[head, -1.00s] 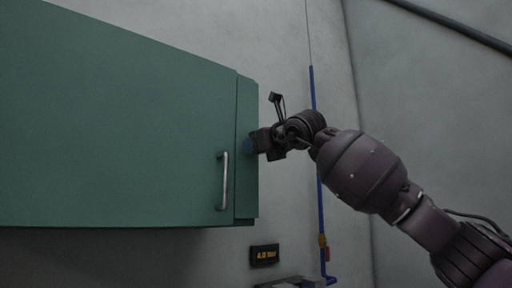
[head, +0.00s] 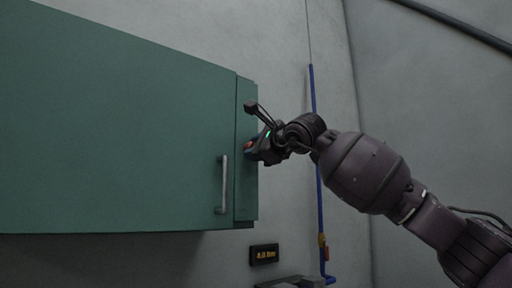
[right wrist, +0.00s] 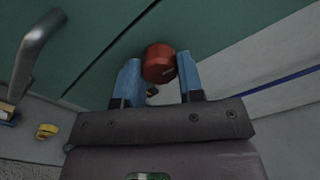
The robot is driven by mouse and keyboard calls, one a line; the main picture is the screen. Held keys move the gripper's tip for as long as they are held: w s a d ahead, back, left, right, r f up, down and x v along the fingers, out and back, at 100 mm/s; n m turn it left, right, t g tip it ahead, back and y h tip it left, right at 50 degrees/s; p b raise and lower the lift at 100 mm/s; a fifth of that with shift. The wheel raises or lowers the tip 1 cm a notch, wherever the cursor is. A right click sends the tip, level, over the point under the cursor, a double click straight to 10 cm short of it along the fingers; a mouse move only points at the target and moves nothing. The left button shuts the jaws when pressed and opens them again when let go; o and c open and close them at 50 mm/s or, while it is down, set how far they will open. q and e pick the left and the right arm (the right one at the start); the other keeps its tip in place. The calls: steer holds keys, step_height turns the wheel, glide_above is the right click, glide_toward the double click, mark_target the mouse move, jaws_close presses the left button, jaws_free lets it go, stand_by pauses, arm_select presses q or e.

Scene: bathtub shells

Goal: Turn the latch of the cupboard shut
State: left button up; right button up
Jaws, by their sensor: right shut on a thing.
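The green cupboard (head: 120,130) hangs on the wall at the left of the head view, and its door lies flush in line with the side strip as far as I can see. The latch is a red knob (right wrist: 158,60) on the strip beside the door's edge; in the head view only a small red-orange bit (head: 248,146) shows. My right gripper (head: 253,149) is at the strip, its blue fingers on either side of the knob in the right wrist view, shut on it. The knob's far side is hidden. My left gripper is not in view.
A metal door handle (head: 222,184) is left of and below the latch, and it also shows in the right wrist view (right wrist: 36,55). A blue pipe (head: 320,215) runs down the wall at right. A small display (head: 264,254) is below the cupboard.

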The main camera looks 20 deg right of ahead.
steer(key=shift+n, duration=0.4)
steer(key=o, duration=0.9)
steer(key=b+v, duration=0.3)
steer(key=v, duration=0.7)
steer(key=shift+s+d, duration=0.15)
steer(key=shift+s, duration=0.25)
